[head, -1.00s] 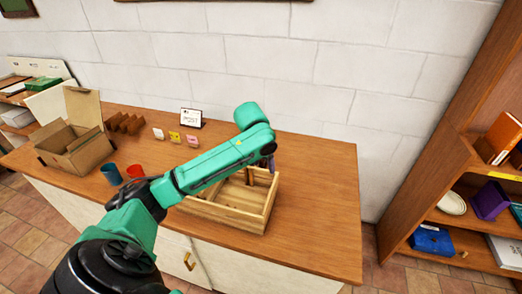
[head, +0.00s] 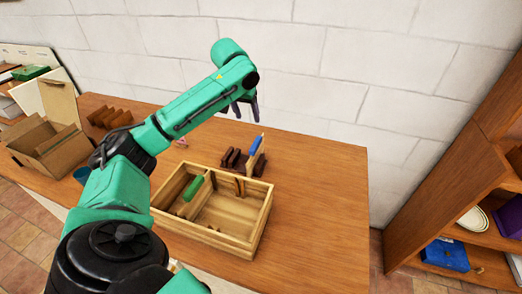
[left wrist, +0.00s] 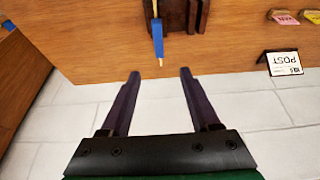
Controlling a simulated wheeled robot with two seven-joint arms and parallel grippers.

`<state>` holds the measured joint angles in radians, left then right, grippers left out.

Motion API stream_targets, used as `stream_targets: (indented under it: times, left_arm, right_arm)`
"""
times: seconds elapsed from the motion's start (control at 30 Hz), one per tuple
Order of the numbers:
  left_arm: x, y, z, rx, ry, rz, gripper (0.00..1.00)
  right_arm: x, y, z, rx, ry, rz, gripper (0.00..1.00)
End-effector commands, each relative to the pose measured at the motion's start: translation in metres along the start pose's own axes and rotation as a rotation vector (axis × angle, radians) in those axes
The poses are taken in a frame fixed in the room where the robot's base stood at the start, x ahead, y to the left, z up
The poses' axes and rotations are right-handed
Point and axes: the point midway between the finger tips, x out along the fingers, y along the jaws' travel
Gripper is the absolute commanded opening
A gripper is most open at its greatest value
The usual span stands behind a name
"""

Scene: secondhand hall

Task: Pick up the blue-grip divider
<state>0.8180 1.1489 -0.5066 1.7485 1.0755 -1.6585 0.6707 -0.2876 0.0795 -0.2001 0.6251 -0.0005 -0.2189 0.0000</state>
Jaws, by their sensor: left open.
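The blue-grip divider (head: 256,143) stands in a dark brown slotted rack (head: 233,160) at the back of the table. In the left wrist view its blue grip (left wrist: 157,40) shows near the top, with a pale tip pointing toward the gap between the fingers. My left gripper (head: 246,111) is open and empty, above and slightly left of the divider in the head view. In the left wrist view the open fingers (left wrist: 159,74) lie either side of the divider's line, apart from it. My right gripper is not in view.
A wooden compartment tray (head: 258,222) holding a green-topped piece (head: 193,188) stands in front of the rack. A cardboard box (head: 60,150) and another brown rack (head: 110,117) are at left. The white wall is close behind; the table's right side is clear.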

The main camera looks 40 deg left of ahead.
Motion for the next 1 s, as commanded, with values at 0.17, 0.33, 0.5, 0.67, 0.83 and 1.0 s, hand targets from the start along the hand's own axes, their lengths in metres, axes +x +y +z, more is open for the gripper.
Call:
stream_targets:
  times: [0.17, 0.33, 0.5, 0.67, 0.83, 1.0]
  left_arm:
    - [0.036, 0.0, 0.015, 0.001, 0.0, 0.0, 0.62]
    - [0.06, 0.0, 0.025, 0.001, 0.001, 0.0, 0.62]
    - [0.073, 0.0, 0.027, 0.0, -0.003, -0.001, 0.62]
    - [0.107, 0.001, 0.026, 0.001, -0.007, 0.0, 0.62]
    - [0.146, 0.001, 0.025, 0.0, -0.002, 0.0, 0.62]
    - [0.167, 0.002, 0.023, 0.0, -0.002, 0.0, 0.62]
  right_arm:
    - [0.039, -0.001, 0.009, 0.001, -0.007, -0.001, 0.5]
    - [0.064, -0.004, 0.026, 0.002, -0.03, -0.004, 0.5]
    - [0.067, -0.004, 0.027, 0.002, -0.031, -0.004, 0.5]
    - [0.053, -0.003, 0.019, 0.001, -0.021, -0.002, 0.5]
    - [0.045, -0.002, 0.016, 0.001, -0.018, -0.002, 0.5]
    - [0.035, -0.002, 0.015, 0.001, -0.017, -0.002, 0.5]
